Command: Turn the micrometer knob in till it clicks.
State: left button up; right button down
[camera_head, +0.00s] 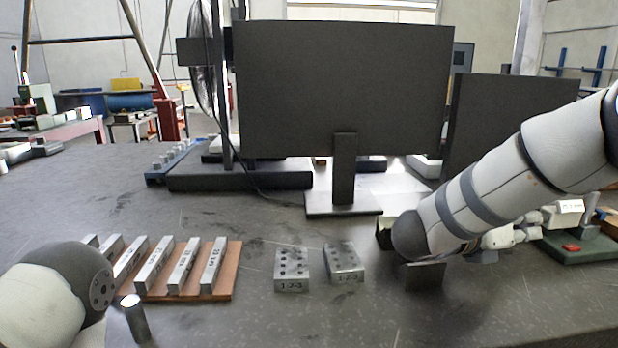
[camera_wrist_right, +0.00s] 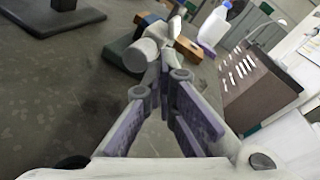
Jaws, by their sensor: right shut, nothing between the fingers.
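The micrometer (camera_head: 563,213), pale grey with a white label, sits on a green base (camera_head: 585,247) at the right of the bench in the head view. In the right wrist view the micrometer's grey round parts (camera_wrist_right: 146,52) lie just beyond my fingertips. My right gripper (camera_wrist_right: 166,84) is shut and empty, aimed at them; I cannot tell whether it touches. In the head view my right forearm hides most of this gripper. My left arm shows at lower left, without its gripper.
Two drilled blocks (camera_head: 291,270) (camera_head: 344,262) stand mid-bench. A wooden board (camera_head: 226,285) with several steel bars lies left, near a metal cylinder (camera_head: 134,318). A dark monitor (camera_head: 342,90) stands behind. A white bottle (camera_wrist_right: 214,27) shows beyond the micrometer.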

jog(key=shift+s+f, duration=0.1)
dwell(0.4)
jog(key=shift+s, duration=0.15)
jog(key=shift+a, duration=0.1)
jog(key=v, duration=0.3)
jog(key=w+v, duration=0.1)
jog(key=v, duration=0.1)
jog(key=shift+s+a+f, duration=0.1)
jog(key=shift+a+f, duration=0.15)
jog(key=shift+a, duration=0.3)
